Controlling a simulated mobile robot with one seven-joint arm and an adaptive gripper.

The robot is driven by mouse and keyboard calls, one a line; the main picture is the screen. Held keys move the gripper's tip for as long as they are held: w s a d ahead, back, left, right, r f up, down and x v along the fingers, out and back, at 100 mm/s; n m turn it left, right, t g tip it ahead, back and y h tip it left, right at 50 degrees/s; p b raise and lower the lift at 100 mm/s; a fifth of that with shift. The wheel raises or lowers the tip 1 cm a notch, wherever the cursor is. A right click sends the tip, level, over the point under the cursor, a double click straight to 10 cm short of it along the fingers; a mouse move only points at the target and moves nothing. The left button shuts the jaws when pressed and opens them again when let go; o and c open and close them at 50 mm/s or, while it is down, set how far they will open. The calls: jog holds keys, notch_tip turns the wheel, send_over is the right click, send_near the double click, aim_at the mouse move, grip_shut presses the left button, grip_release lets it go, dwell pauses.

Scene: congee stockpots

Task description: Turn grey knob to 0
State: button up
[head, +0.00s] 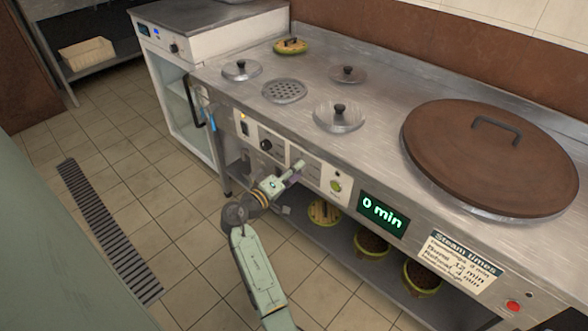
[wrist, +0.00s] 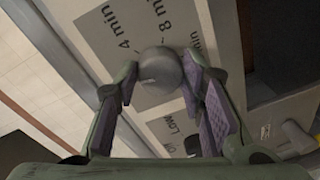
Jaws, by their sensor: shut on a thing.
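The grey knob (wrist: 158,68) sits on a grey dial plate (wrist: 110,35) in the wrist view. The plate carries printed marks, with "4 min" and "8 min" readable. My gripper (wrist: 163,75) has a finger on each side of the knob and is shut on it. No pointer on the knob can be made out. In the head view my gripper (head: 298,168) reaches the front panel of the steel counter, and the knob is hidden behind it. A green digital display (head: 383,215) to its right reads "0 min".
A black knob (head: 266,145) is left of my gripper, and a round button (head: 336,186) is right of it. A steam times sign (head: 462,255) and a red button (head: 513,306) are further right. Pots (head: 371,244) stand on the shelf below. A large brown lid (head: 490,155) covers the counter's right.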

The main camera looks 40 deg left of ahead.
jog(key=shift+r+n+p, duration=0.1)
jog(key=shift+n+p, duration=0.35)
jog(key=shift+n, duration=0.65)
jog(key=o, duration=1.2)
jog(key=shift+c, duration=0.2)
jog(key=s, duration=1.2)
jog(key=shift+a+r, duration=0.3)
jog(key=shift+r, duration=0.05)
